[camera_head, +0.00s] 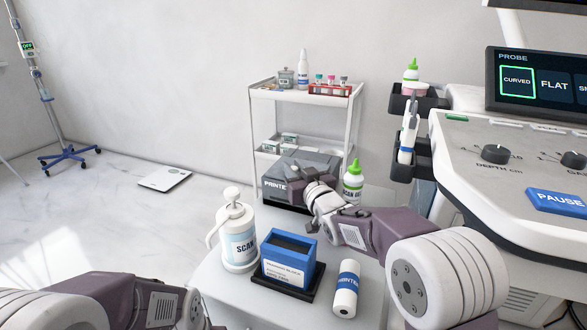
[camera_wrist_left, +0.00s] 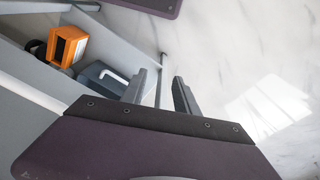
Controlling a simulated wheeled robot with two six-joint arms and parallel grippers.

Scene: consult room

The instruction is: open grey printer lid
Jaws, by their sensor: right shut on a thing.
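The grey printer (camera_head: 275,196) stands at the back of the small table, with "PRINTE" visible on its front. Its dark grey lid (camera_head: 315,160) lies flat on top or nearly so; I cannot tell if there is a small gap. My right gripper (camera_head: 300,177) is at the front of the lid, shut on its edge; the wrist hides the exact contact and the printer's right front. My left gripper (camera_wrist_left: 160,92) shows in the left wrist view with its two fingers apart and nothing between them.
A green-capped bottle (camera_head: 353,181) stands right of the printer. The ultrasound console (camera_head: 500,180) bounds the right side.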

